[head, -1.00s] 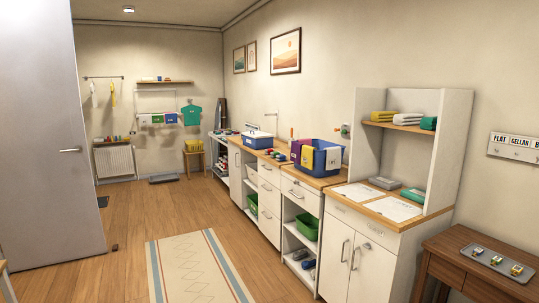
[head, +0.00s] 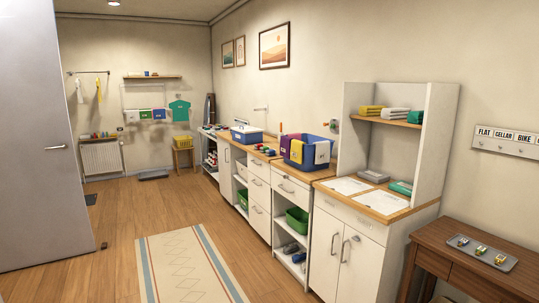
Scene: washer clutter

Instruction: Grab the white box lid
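A blue box with a white lid (head: 246,129) stands on the wooden counter along the right wall, beyond the large blue basket. The lid is on top of the box. It is small at this distance, so details of its handle are not clear. No other white box lid can be made out. My gripper is not in view.
A blue basket (head: 311,164) with cloths over its rim stands nearer on the counter, with small colored items (head: 265,150) between it and the box. A rug (head: 187,264) lies on open wooden floor. A grey door (head: 32,150) stands at left, a brown table (head: 478,255) at right.

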